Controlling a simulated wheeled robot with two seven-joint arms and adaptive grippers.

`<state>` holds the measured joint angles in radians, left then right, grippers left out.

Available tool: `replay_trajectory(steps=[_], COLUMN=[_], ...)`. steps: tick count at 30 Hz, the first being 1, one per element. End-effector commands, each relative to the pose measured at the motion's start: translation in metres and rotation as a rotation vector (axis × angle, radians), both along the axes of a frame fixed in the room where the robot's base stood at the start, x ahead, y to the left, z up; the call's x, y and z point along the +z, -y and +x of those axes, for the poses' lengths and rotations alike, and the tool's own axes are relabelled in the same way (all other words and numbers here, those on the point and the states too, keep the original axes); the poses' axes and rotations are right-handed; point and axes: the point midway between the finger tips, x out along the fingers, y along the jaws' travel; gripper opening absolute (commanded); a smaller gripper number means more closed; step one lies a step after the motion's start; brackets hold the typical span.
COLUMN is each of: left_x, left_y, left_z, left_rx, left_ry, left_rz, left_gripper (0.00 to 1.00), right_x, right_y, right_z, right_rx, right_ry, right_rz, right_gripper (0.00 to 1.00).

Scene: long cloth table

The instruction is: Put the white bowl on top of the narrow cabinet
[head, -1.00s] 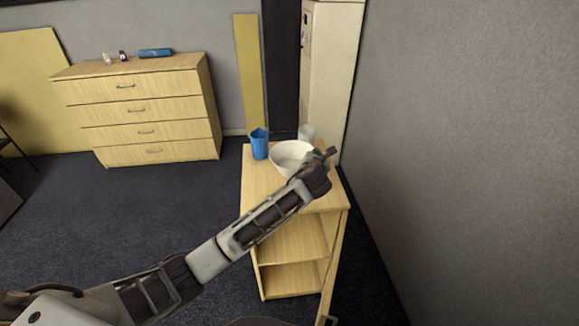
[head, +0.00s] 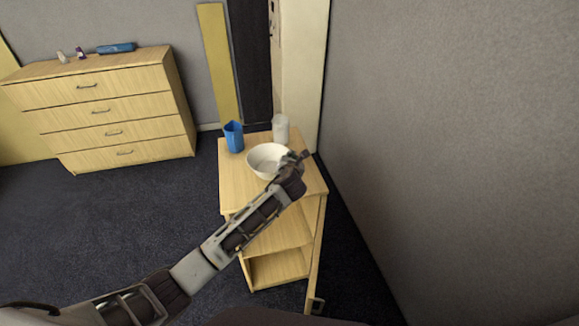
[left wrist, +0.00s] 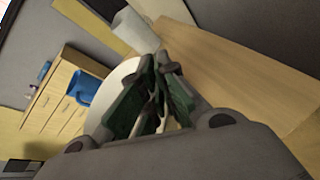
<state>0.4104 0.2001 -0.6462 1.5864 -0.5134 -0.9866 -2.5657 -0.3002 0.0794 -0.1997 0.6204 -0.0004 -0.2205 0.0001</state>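The white bowl (head: 268,158) is upright at the top of the narrow cabinet (head: 238,195); I cannot tell whether its base fully touches the wood. My left gripper (head: 300,157) is at the bowl's right rim, with its fingers close together. In the left wrist view the bowl (left wrist: 122,75) shows beside and between the fingers, and my left gripper (left wrist: 160,62) appears shut on its rim. The fingers hide part of the rim. My right gripper is not in view.
A blue cup (head: 234,137) and a whitish glass (head: 281,129) stand behind the bowl on the cabinet. A grey wall (head: 430,150) rises close to the right. A wide drawer chest (head: 110,110) with small items stands at the left. Dark carpet (head: 130,220) is clear.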

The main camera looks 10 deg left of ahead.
Motion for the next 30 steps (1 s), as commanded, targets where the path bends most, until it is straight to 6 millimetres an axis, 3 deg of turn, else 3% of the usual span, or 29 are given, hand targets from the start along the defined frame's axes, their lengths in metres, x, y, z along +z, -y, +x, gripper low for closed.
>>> replay_trajectory(steps=[11, 23, 30], left_x=[-0.003, -0.037, -0.04], left_y=[0.0, 0.0, 0.0], left_z=[0.0, 0.0, 0.0], left_rx=[0.0, 0.0, -0.001], left_ry=[0.0, -0.002, 0.001], left_rz=[0.001, 0.001, 0.001], left_gripper=[0.0, 0.0, 0.0], right_x=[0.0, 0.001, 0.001], right_y=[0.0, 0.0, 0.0], right_z=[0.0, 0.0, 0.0], right_rx=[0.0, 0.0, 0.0], right_ry=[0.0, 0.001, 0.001], right_rz=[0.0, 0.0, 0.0], right_gripper=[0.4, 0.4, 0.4])
